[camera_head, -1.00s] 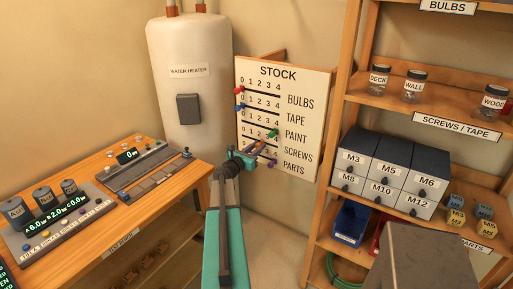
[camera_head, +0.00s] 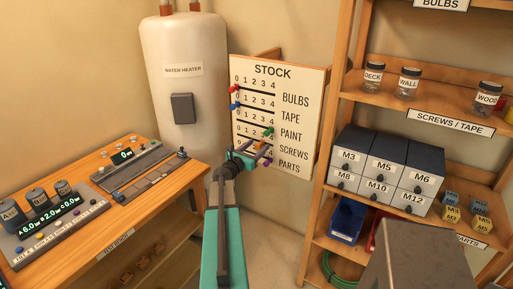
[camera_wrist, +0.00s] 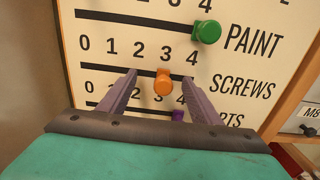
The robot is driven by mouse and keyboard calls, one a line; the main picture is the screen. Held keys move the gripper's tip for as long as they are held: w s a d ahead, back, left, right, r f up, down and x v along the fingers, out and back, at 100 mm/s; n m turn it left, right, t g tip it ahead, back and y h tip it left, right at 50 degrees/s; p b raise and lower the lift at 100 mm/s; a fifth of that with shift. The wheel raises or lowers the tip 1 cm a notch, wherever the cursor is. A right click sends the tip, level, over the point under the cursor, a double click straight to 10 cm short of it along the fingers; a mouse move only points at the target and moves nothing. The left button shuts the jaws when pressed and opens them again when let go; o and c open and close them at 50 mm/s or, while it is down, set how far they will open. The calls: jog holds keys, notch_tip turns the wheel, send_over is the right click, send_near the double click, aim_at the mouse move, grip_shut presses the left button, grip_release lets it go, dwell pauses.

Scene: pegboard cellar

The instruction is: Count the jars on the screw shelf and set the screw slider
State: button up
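The white STOCK board (camera_head: 300,80) has rows of number scales with coloured sliders. In the wrist view, the orange slider (camera_wrist: 163,82) sits under the 3 on the SCREWS row. My gripper (camera_wrist: 160,76) is open, with one finger on each side of the orange slider and a visible gap to each. In the head view my gripper (camera_head: 262,150) is at the lower part of the board and partly hides that row. On the SCREWS / TAPE shelf (camera_head: 426,108) stand jars labelled DECK (camera_head: 373,76), WALL (camera_head: 407,84) and WOOD (camera_head: 487,96), with an empty stretch between WALL and WOOD.
The green slider (camera_wrist: 207,32) is at 4 on the PAINT row, and a purple slider (camera_wrist: 178,116) is below the orange one. Grey labelled drawers (camera_head: 385,172) stand on the shelf below the jars. A wooden bench (camera_head: 150,215) is at left, a water heater (camera_head: 182,75) behind.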

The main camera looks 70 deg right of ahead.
jog(key=o, duration=0.4)
jog(key=shift+w+a, duration=0.15)
jog(key=shift+a, duration=0.3)
dwell(0.3)
jog(key=shift+b+v, duration=0.7)
jog(key=shift+v, duration=3.65)
